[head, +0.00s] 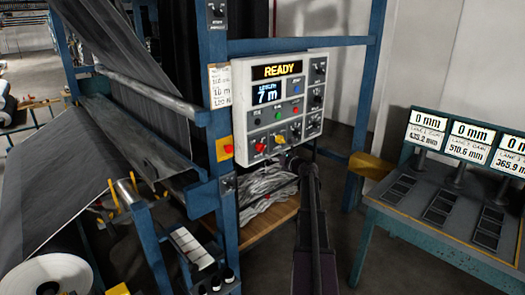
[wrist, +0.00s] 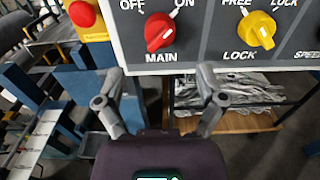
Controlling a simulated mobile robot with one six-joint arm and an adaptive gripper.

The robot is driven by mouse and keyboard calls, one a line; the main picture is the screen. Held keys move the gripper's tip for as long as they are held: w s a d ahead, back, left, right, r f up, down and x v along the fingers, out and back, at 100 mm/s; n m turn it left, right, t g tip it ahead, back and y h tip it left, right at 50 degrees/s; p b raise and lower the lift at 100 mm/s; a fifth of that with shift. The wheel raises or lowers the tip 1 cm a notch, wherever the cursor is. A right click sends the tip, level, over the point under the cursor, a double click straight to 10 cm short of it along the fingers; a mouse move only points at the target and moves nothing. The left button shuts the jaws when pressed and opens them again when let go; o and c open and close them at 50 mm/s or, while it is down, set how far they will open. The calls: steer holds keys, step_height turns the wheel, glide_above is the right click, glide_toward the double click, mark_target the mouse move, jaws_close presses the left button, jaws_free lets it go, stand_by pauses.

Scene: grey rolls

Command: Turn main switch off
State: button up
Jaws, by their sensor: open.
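The main switch (wrist: 158,32) is a red rotary knob labelled MAIN, with OFF at its upper left and ON at its upper right. Its white mark appears to slant toward ON. In the head view the red knob (head: 260,146) sits at the lower left of the control panel (head: 240,110). My gripper (wrist: 158,84) is open and empty, its two fingers spread just below the knob in the wrist view, with no contact visible. In the head view my gripper (head: 291,156) is partly hidden behind my arm, near the panel's lower edge.
A yellow FREE/LOCK knob (wrist: 257,30) is right of the main switch. A red stop button on a yellow box (head: 224,149) is left of the panel. Blue posts (head: 216,90) frame the machine. A bench with gauges (head: 440,215) stands at the right.

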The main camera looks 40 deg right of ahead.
mark_target(263, 147)
steer(key=shift+w+a, duration=0.15)
steer(key=shift+w, duration=1.6)
steer(key=shift+w+a, duration=0.15)
steer(key=shift+w, duration=1.55)
